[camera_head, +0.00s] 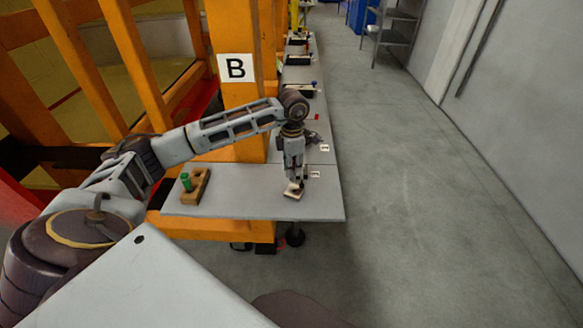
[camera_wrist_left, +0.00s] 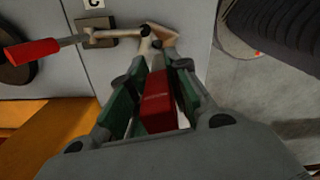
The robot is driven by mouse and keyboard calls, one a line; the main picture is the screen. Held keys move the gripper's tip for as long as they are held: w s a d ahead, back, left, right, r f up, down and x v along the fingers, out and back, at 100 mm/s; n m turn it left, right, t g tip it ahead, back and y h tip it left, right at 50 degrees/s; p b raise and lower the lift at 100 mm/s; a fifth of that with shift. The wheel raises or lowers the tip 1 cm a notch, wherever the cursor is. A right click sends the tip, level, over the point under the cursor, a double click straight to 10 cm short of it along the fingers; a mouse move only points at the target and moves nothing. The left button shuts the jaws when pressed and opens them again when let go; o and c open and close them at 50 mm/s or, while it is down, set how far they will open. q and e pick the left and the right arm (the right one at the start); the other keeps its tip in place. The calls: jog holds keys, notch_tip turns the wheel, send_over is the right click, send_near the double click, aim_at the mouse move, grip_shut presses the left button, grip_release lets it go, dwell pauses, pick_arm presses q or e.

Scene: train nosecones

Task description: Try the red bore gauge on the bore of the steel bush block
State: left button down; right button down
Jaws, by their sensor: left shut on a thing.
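My left gripper (camera_head: 293,179) points down over the near table and is shut on the red bore gauge. In the left wrist view the gauge's red handle (camera_wrist_left: 157,100) sits between the two green-padded fingers of the gripper (camera_wrist_left: 155,82). A small pale block (camera_head: 291,195), which looks like the steel bush block, lies on the table right under the fingertips. The gauge's lower end and the bore are hidden, so I cannot tell whether one is inside the other. My right gripper is not in view.
A wooden rack (camera_head: 201,187) holding a green gauge (camera_head: 187,182) stands at the table's left end. An orange post (camera_head: 238,110) with a B sign rises behind the table. The table between rack and block is clear.

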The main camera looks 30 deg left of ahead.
pick_arm(q)
jog(key=shift+w+d+n, duration=0.25)
jog(key=shift+w+n, duration=0.1)
jog(key=shift+n, duration=1.15)
jog(key=shift+f, duration=0.1)
jog(key=shift+f+b, duration=0.75)
jog(key=shift+b, duration=0.1)
jog(key=shift+f+b, duration=1)
jog(key=shift+f, duration=0.4)
jog(key=shift+f+b, duration=0.4)
jog(key=shift+f, duration=0.1)
jog(key=shift+f, duration=0.25)
